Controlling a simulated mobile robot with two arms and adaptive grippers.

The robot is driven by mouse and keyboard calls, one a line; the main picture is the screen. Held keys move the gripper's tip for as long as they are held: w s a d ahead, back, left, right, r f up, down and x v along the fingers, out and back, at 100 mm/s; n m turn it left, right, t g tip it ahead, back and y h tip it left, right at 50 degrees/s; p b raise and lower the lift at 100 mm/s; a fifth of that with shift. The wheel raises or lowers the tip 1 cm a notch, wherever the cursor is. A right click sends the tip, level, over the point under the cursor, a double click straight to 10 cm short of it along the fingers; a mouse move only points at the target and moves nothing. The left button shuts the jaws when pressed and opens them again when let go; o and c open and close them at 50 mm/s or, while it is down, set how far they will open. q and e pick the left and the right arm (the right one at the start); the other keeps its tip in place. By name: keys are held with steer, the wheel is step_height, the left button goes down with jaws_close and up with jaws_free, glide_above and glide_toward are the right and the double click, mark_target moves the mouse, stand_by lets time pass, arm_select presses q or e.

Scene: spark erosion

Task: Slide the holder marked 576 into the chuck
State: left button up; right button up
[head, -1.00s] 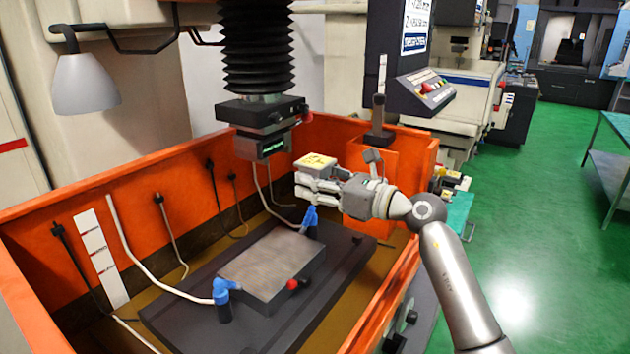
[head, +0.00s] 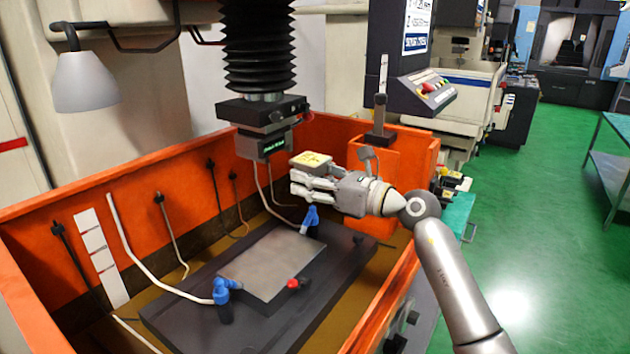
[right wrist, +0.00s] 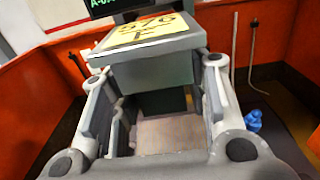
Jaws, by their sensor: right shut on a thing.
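The holder marked 576 (right wrist: 150,55) is a grey block with a yellow label on top; in the head view its yellow-topped block (head: 311,160) sits at the fingertips of my right gripper (head: 299,185). In the right wrist view my right gripper (right wrist: 158,95) has its fingers on both sides of the holder. The chuck (head: 262,143) hangs under the black bellows, just left of the holder, with a gap between them in the head view. The label side faces up. My left gripper is not in view.
The orange tank (head: 385,265) surrounds the work area. Below the chuck lies a grey plate (head: 270,262) on a dark table, with blue nozzles (head: 311,216) beside it. A black column (head: 380,120) stands on the tank's back right corner.

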steer(key=shift+b+x, duration=0.45)
steer(key=shift+x, duration=1.25)
steer(key=shift+r, duration=0.1)
steer(key=shift+b+x, duration=1)
steer(key=shift+x, duration=1.2)
steer(key=shift+w+a, duration=0.1)
steer(key=shift+b+x, duration=1.05)
steer(key=shift+x, duration=0.7)
